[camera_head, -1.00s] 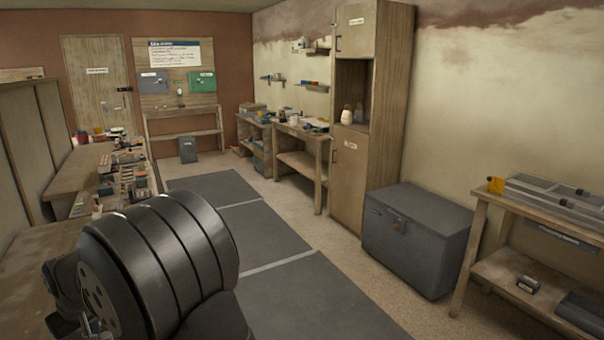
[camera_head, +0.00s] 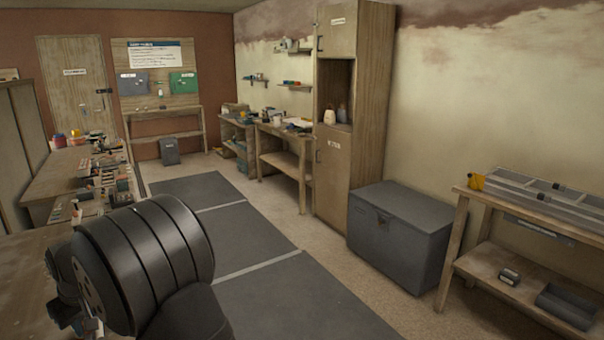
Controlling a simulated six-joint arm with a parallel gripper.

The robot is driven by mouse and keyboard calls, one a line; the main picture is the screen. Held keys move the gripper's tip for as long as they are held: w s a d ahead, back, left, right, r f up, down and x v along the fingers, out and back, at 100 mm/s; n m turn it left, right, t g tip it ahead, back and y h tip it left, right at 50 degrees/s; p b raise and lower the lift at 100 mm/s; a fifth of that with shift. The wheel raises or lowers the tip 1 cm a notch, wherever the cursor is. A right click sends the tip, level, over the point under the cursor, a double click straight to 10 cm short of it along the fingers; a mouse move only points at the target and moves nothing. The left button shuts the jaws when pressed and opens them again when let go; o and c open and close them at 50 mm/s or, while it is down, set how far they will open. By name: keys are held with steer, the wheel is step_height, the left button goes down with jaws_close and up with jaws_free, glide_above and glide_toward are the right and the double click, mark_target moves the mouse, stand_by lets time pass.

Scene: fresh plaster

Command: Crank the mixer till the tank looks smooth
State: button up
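I cannot make out a mixer, a crank or a tank for certain in this view. A long grey tray-like unit (camera_head: 545,198) with clear compartments and a yellow part at its left end lies on the wooden bench at the right; I cannot tell whether it is the tank. Large dark rounded links of my own arm fill the lower left. My gripper's fingers do not show.
A grey chest (camera_head: 400,235) stands on the floor beside the tall wooden cabinet (camera_head: 342,190). Cluttered worktops (camera_head: 75,175) run along the left. Dark floor mats (camera_head: 245,235) lie clear down the middle. A grey bin (camera_head: 169,151) stands at the back.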

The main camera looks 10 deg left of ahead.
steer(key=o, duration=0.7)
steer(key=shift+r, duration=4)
